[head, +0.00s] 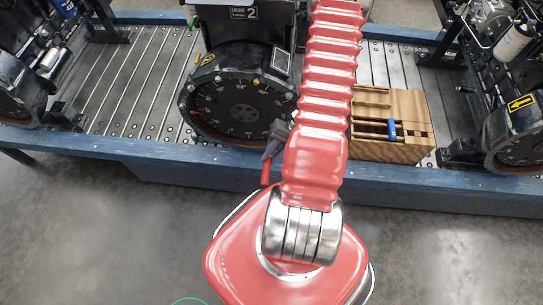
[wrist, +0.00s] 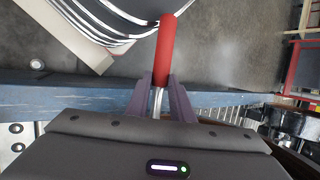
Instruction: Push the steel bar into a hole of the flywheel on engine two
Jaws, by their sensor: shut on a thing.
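Engine two (head: 236,22) bears a plate with the number 2. Its dark round flywheel (head: 243,108) has marks and small holes and faces the front edge of the bench.
A wooden tool holder (head: 413,110) with a blue-handled tool (head: 391,130) stands right of my arm. Other engines stand at the far left (head: 22,92) and far right (head: 510,125). The blue bench edge (head: 100,142) runs under the flywheel. The slotted deck left of engine two is clear.

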